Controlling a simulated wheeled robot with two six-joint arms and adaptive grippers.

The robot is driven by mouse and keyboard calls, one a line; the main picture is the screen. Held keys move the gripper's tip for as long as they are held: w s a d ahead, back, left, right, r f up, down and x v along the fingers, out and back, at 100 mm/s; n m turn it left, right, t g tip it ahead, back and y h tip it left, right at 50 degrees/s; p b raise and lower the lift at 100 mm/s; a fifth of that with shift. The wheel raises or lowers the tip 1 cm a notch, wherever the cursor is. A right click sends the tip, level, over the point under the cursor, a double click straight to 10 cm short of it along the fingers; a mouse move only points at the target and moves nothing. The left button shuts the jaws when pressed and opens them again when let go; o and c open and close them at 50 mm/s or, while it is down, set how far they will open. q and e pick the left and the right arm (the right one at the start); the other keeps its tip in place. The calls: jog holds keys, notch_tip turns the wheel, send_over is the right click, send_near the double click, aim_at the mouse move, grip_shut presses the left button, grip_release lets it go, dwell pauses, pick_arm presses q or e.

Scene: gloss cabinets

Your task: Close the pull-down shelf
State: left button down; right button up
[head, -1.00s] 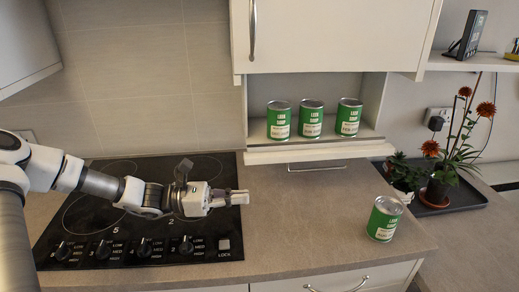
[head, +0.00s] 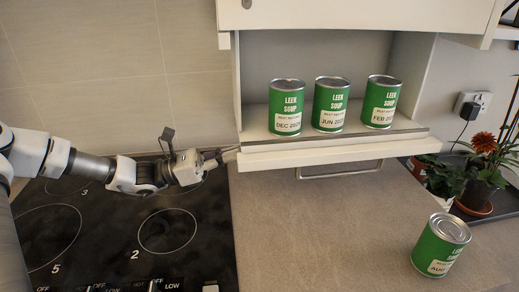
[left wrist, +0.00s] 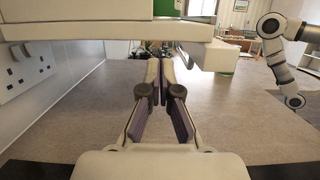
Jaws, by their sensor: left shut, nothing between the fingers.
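The pull-down shelf (head: 384,142) is lowered beneath the white wall cabinet (head: 352,22) in the head view. Three green leek soup cans stand on it: left (head: 286,108), middle (head: 330,104) and right (head: 380,102). A metal bar handle (head: 342,174) hangs below the shelf's front edge. My left gripper (head: 228,155) is shut and empty, at the shelf's left end and left of the handle. In the left wrist view its fingers (left wrist: 162,70) are together, below and beside white panels. I cannot tell whether they touch the shelf. My right gripper is not in view.
A loose leek soup can (head: 441,246) stands on the counter (head: 330,235) at the front right. A potted plant (head: 485,172) sits on a dark tray at the right. The black hob (head: 110,225) lies under my left arm. The counter below the shelf is clear.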

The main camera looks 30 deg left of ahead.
pick_arm(q)
jog(key=x, duration=0.7)
jog(key=shift+w+f, duration=0.25)
jog(key=shift+w, duration=0.15)
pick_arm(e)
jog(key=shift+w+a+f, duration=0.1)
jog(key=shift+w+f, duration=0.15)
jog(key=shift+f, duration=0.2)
pick_arm(q)
jog(key=shift+r, duration=0.15)
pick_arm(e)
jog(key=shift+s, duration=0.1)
